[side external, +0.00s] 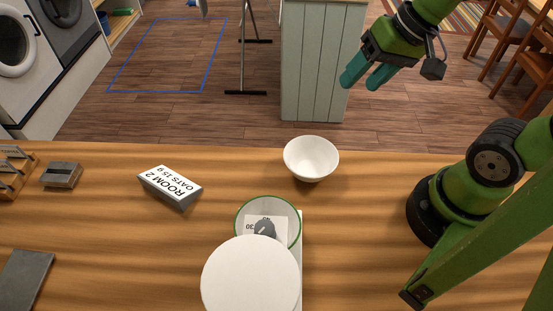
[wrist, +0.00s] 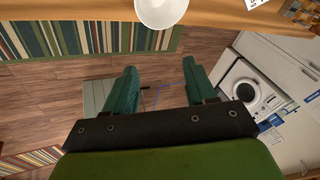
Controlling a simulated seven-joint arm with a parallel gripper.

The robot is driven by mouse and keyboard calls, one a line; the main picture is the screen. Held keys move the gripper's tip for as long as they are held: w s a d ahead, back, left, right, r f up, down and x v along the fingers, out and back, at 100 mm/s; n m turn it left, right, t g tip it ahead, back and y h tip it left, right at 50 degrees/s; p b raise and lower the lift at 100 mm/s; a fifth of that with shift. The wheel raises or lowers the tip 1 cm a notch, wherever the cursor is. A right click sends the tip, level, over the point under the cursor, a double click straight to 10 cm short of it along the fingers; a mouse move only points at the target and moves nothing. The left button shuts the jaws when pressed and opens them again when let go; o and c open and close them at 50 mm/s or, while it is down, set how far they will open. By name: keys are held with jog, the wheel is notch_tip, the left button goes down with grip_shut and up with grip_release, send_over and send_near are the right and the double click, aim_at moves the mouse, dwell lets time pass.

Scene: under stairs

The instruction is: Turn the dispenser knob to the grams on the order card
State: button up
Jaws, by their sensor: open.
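The order card (side external: 170,186) reads "ROOM 2 OATS 15 g" and lies left of the dispenser. A white bowl (side external: 311,158) stands behind the dispenser. My gripper (side external: 366,82) is open and empty, above and beyond the table's far edge, away from the knob. The bowl also shows in the wrist view (wrist: 161,10).
A small grey block (side external: 62,175), a wooden rack (side external: 14,170) and a dark slab (side external: 24,278) lie at the table's left. The table between card and bowl is clear. A pale cabinet (side external: 312,65) stands behind the table.

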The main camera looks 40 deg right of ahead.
aim_at(266, 221)
jog(key=w+a+f+g+y, duration=0.1)
jog(key=a+f+g, duration=0.1)
jog(key=f+g, duration=0.1)
jog(key=a+f+m+g+y, duration=0.1)
jog(key=a+f+g, duration=0.2)
jog(key=f, duration=0.3)
jog(key=w+a+f+g+y, duration=0.1)
jog(key=a+f+g+y, duration=0.1)
jog(key=a+f+g, duration=0.1)
jog(key=shift+w+a+f+m+g, duration=0.1)
jog(key=shift+w+f+m+g, duration=0.15)
jog(key=shift+f, duration=0.2)
jog(key=shift+w+f+m+g, duration=0.1)
jog(key=shift+f+m+g, duration=0.05)
jog(key=shift+f+g, duration=0.25)
jog(key=a+g+y, duration=0.1)
jog(key=a, duration=0.1)
jog(key=a+m+g+y, duration=0.1)
jog(key=a+y, duration=0.1)
jog(key=w+a+m+g+y, duration=0.1)
jog(key=a+g+y, duration=0.1)
jog(key=shift+f, duration=0.4)
notch_tip(266, 221, up, 3)
jog(key=w+a+m+g+y, duration=0.1)
jog(key=w+a+g+y, duration=0.1)
jog(key=x, duration=1.1)
jog(key=r+x, duration=0.1)
jog(key=x, duration=0.4)
jog(key=shift+s+a, duration=0.2)
jog(key=shift+s, duration=0.05)
